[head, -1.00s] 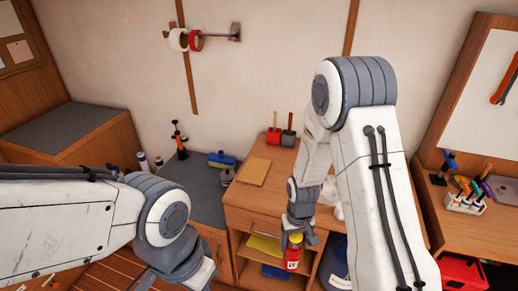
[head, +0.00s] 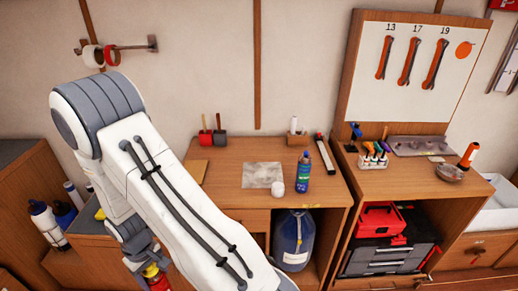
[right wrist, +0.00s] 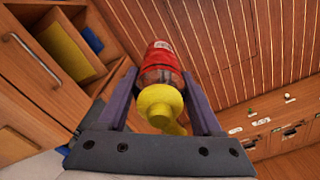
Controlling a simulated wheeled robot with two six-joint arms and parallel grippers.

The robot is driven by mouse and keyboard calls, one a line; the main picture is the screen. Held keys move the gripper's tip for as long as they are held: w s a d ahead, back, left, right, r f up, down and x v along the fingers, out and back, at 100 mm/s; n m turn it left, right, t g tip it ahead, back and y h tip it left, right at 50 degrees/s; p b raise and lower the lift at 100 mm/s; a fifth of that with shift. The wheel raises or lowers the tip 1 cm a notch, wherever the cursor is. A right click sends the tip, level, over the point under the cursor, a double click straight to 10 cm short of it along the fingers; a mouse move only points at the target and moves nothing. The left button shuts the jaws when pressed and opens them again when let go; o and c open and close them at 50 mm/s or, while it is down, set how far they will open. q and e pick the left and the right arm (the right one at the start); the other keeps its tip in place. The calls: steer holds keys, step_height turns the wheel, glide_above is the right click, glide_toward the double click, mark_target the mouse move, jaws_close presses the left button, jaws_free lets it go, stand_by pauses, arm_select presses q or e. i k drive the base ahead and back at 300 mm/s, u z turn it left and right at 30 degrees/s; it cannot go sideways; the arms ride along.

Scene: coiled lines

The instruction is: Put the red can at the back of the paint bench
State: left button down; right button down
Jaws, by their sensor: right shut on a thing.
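The red can (head: 158,284) with a yellow top (head: 150,270) is at the bottom left of the head view, partly hidden by my right arm. It shows more clearly in the right wrist view (right wrist: 162,56), between the two fingers of my right gripper (right wrist: 160,80). My right gripper (head: 148,277) is shut on the can and holds it low, in front of the bench and below its top. The wooden bench (head: 228,178) in the middle appears to be the paint bench. My left gripper is out of view.
Along the bench's back stand red and grey brush pots (head: 213,136) and a wooden block (head: 298,139). A grey sheet (head: 262,175), a white round object (head: 277,188) and a blue bottle (head: 303,172) are further forward. The back middle is clear. A tool bench (head: 420,185) stands right.

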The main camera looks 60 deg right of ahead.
mark_target(255, 144)
steer(key=z, duration=0.05)
steer(key=k, duration=0.2)
steer(key=z, duration=0.8)
